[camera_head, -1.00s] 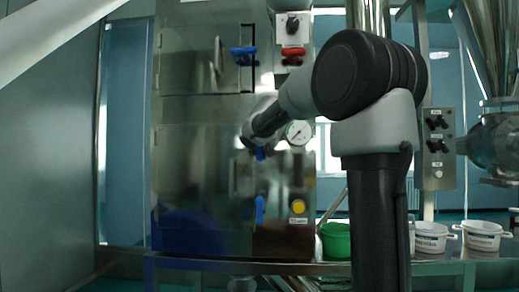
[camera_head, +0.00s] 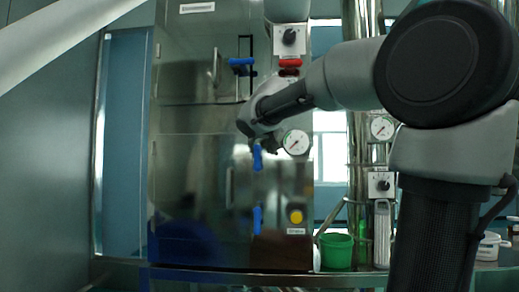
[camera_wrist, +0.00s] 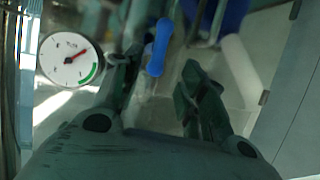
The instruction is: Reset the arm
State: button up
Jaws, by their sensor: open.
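My gripper (camera_wrist: 162,80) is open in the wrist view, its two dark fingers spread apart with nothing held between them. A blue handle (camera_wrist: 158,47) shows beyond the gap between the fingers; I cannot tell whether they touch it. In the head view my arm reaches left across the picture, and its end is in front of the steel cabinet (camera_head: 190,130), near the upper blue handle (camera_head: 257,157). The fingers are hardly distinguishable there.
A pressure gauge (camera_head: 295,142) is just right of the arm's end; a gauge (camera_wrist: 70,61) also shows close to the left finger. Another blue handle (camera_head: 257,220) and a yellow button (camera_head: 295,216) are below. A green bucket (camera_head: 336,251) stands at the lower right.

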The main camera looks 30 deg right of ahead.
dwell(0.5)
jog(key=s+f+n+g+y, duration=0.1)
jog(key=s+f+n+g, duration=0.15)
jog(key=s+f, duration=0.45)
jog(key=s+f+n+g, duration=0.1)
jog(key=s+f+g, duration=0.2)
jog(key=f, duration=0.8)
jog(key=s+a+f+g+y, duration=0.1)
jog(key=s+a+f+y, duration=0.1)
jog(key=s+f, duration=0.5)
jog(key=s+a+f+n+g+y, duration=0.1)
jog(key=s+a+f, duration=0.3)
jog(key=s, duration=0.9)
notch_tip(320, 180, down, 4)
jog(key=shift+s+a+r+g+y, duration=0.15)
jog(key=shift+s+g+y, duration=0.15)
jog(key=shift+g+y, duration=0.2)
jog(key=shift+c, duration=0.6)
